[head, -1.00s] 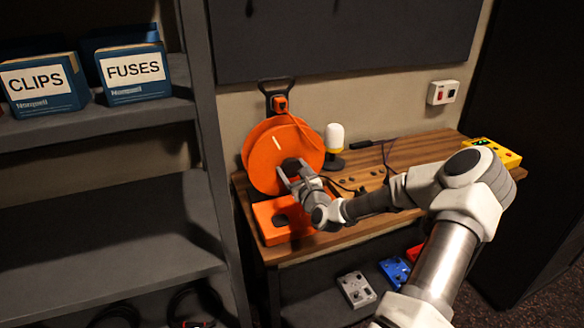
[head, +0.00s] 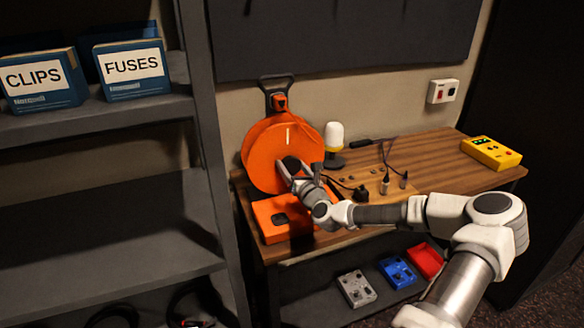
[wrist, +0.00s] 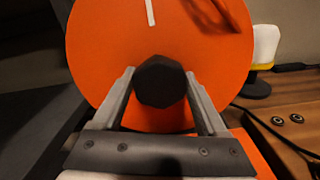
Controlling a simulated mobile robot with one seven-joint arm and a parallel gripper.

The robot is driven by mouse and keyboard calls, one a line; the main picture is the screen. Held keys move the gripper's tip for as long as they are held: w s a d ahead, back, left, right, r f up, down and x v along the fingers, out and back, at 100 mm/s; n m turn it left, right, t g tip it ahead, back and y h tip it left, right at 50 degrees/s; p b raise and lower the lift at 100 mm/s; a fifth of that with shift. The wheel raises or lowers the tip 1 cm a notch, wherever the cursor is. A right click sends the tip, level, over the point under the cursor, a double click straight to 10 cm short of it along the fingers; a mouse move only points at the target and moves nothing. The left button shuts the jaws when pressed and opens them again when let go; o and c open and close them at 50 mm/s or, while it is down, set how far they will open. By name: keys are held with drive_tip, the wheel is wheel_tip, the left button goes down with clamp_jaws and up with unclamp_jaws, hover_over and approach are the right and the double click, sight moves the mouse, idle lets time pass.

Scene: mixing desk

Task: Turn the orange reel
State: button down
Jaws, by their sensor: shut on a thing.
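The orange reel (head: 262,143) stands upright on the left end of the wooden desk, with a white mark near its upper face. Its black hub knob (wrist: 160,81) sits at the centre of the disc in the wrist view. My gripper (head: 287,170) is at the front of the reel, with one finger on each side of the knob, shut on it. The knob's far side is hidden. The orange base (head: 268,232) of the reel lies below my gripper.
A white and yellow lamp (head: 334,140) stands right of the reel. Cables and plugs (head: 385,183) lie mid-desk, and a yellow box (head: 491,152) is at the right end. A grey shelf upright (head: 207,130) is close on the left. Several pedals are on the lower shelf.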

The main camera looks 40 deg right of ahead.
unclamp_jaws()
drive_tip(key=v, duration=1.7)
drive_tip(key=shift+s+a, duration=0.15)
